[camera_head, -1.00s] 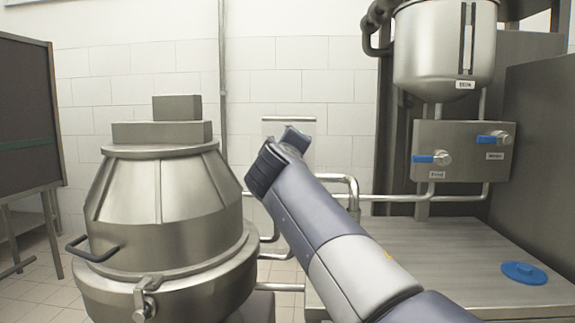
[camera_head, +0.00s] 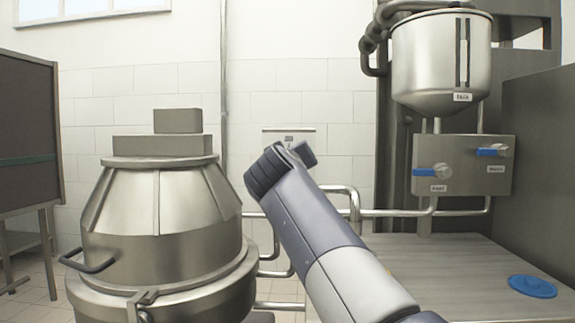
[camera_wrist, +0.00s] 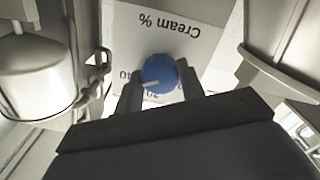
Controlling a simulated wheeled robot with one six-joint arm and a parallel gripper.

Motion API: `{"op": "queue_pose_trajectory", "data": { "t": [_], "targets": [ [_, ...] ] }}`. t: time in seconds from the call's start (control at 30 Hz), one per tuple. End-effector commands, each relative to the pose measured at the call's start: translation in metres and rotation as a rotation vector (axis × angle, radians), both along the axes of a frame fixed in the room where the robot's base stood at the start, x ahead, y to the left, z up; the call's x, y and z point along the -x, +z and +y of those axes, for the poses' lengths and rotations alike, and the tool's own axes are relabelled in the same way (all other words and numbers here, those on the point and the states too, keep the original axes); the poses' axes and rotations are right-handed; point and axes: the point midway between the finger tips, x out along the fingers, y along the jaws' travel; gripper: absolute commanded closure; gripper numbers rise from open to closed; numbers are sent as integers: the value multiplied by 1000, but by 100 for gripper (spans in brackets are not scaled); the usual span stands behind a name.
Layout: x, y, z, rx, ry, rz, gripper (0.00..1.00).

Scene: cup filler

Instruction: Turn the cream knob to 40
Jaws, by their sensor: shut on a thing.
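The cream knob (camera_wrist: 159,73) is a round blue dial with a white pointer mark, on a pale panel (camera_wrist: 125,30) labelled "Cream %" that appears upside down in the wrist view. My gripper (camera_wrist: 160,88) has one finger on each side of the knob and is shut on it. The pointer mark lies toward the lower left of the knob. Numbers around it are partly hidden by the fingers, so I cannot tell the exact setting. In the head view my arm hides the knob, and only the top of the panel (camera_head: 289,130) shows on the tiled wall.
A large steel vessel (camera_head: 160,215) stands at the left. At the right a steel tank (camera_head: 438,65) hangs above a valve box (camera_head: 470,182) with blue levers. A blue disc (camera_head: 532,286) lies on the steel counter (camera_head: 455,265). Pipes run along the wall near my arm.

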Motion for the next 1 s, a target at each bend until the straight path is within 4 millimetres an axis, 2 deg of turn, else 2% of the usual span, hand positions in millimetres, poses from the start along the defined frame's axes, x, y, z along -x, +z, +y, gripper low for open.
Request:
{"op": "queue_pose_trajectory", "data": {
  "t": [0.27, 0.3, 0.57, 0.87, 1.0],
  "targets": [
    [-1, -2, 0, 1, -2, 5, 86],
    [-1, -2, 0, 1, -2, 5, 62],
    [0, -1, 0, 1, -1, 2, 41],
    [3, 0, 0, 1, 0, 1, 41],
    [18, 0, 1, 2, 2, 0, 41]
  ]
}}
